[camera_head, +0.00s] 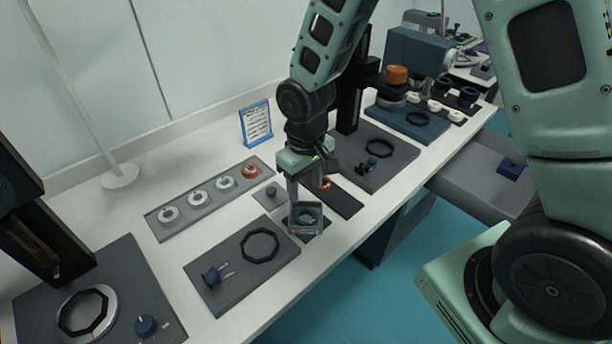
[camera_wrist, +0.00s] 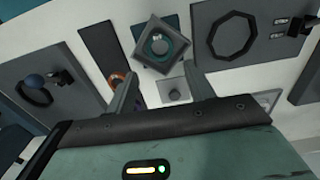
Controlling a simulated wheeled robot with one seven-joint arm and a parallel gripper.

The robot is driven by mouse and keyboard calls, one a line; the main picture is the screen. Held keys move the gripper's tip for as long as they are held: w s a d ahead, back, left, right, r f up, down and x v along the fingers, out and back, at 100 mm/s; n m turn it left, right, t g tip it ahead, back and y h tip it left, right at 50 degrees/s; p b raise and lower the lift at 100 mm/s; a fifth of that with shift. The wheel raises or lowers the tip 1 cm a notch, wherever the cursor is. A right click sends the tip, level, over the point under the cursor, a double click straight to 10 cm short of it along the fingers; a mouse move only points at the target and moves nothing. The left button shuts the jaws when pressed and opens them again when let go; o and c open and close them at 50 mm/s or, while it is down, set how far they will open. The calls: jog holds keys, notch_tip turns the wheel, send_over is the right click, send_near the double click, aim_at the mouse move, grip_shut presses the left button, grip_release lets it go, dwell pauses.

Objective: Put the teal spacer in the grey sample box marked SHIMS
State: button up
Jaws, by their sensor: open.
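The teal spacer (camera_head: 307,216) is a small ring lying inside the open, square grey sample box (camera_head: 306,234). The box stands on a dark blue mat near the table's front edge; any SHIMS marking is unreadable. In the wrist view the teal spacer (camera_wrist: 158,43) shows within the walls of the box (camera_wrist: 161,67). My gripper (camera_head: 304,194) is just above and behind the box in the head view, fingers pointing down. In the wrist view my gripper (camera_wrist: 159,77) has its fingers apart with nothing between them, and the box lies beyond the fingertips.
A grey tray (camera_head: 180,224) holds several white rings and an orange one. A dark plate (camera_head: 200,293) with a black octagonal ring lies in front left. A narrow dark strip (camera_head: 345,202) with an orange ring is beside my gripper. A blue-framed sign (camera_head: 257,124) stands behind.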

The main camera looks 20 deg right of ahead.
jog(key=s+a+r+n, duration=0.2)
jog(key=s+r, duration=0.4)
jog(key=s, duration=0.4)
jog(key=s+a+r+n, duration=0.2)
jog(key=s+a+r, duration=0.2)
jog(key=s+r, duration=0.3)
jog(key=s, duration=0.3)
jog(key=shift+a+r+y, duration=0.15)
jog(key=shift+r+y, duration=0.15)
